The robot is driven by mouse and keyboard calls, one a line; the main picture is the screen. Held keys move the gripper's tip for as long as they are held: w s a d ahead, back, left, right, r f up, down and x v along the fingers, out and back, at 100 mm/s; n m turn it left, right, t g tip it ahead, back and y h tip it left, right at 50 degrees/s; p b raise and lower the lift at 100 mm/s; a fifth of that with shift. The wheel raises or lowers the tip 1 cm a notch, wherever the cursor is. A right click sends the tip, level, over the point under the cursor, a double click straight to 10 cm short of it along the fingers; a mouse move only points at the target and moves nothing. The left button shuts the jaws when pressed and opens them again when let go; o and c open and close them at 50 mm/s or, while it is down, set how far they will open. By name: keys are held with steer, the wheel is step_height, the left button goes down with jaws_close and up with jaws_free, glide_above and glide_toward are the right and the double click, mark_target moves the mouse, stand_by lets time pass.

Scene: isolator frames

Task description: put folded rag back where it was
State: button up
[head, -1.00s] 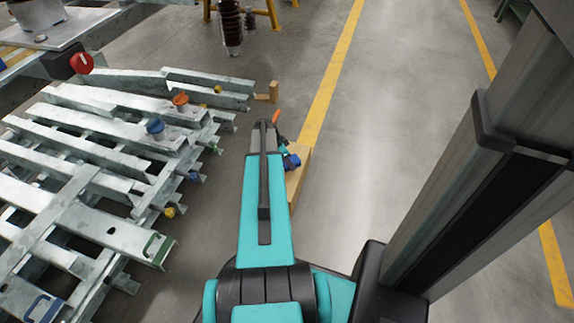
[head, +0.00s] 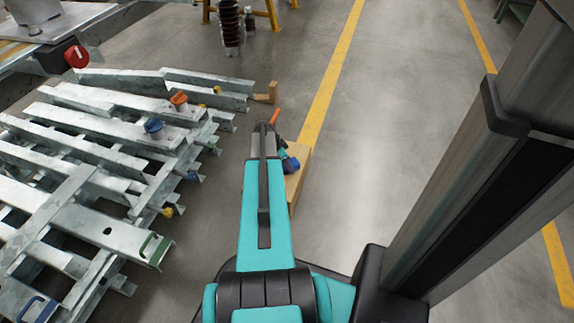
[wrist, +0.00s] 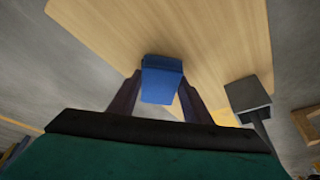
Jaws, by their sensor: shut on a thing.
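The folded rag (wrist: 161,80) is a small blue block-like bundle in the wrist view. My gripper (wrist: 160,92) is shut on it, one dark finger on each side. The rag shows over a pale wooden surface (wrist: 222,40); I cannot tell whether it touches the wood. In the head view my teal arm reaches forward to the wooden surface (head: 298,182), and the arm hides much of it. A blue patch beside the arm's end there may be the rag or part of my wrist; I cannot tell.
A grey block-headed tool (wrist: 248,96) with a dark handle lies right of the rag in the wrist view. Galvanised steel frames (head: 105,230) with coloured caps fill the left. A brown ribbed insulator (head: 230,28) stands at the back.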

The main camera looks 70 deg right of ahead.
steer(key=shift+f, duration=0.15)
steer(key=o, duration=1)
steer(key=p+v, duration=0.4)
steer(key=v, duration=0.8)
steer(key=shift+p, duration=0.35)
